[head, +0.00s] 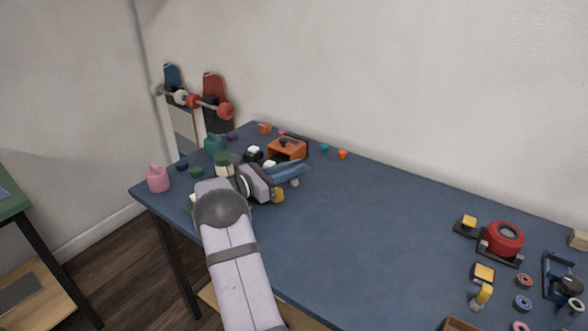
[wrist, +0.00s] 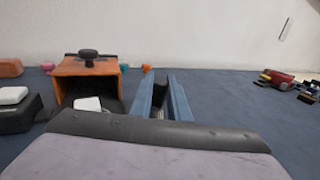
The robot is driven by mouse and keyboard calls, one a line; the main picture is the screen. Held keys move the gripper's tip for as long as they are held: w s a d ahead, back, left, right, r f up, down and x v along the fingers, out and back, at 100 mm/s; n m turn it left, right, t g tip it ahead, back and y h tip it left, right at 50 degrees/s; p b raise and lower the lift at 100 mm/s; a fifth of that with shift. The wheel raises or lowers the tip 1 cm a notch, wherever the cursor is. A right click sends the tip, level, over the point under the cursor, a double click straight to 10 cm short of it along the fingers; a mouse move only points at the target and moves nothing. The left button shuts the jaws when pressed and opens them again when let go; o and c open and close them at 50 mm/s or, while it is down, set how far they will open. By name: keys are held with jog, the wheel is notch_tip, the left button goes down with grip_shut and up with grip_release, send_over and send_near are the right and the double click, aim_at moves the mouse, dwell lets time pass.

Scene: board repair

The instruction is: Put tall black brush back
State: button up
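A dark piece (wrist: 160,82) shows in that gap. It may be the tall black brush, but it is mostly hidden, and I cannot tell whether the fingers touch it. The orange box (head: 288,147) is open at the front and has a black knob on top; it also shows in the wrist view (wrist: 70,80), left of the fingers.
Pink (head: 158,180) and teal (head: 213,145) bottles and several small pots crowd the table's left end. A black block with a white top (wrist: 15,108) lies left of the box. A red round device (head: 505,238) and small tools stand far right. The table's middle is clear.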

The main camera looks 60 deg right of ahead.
jog(key=o, duration=0.4)
jog(key=shift+r+p, duration=0.15)
jog(key=shift+p, duration=0.2)
jog(key=shift+b+v, duration=0.4)
jog(key=shift+v, duration=3.4)
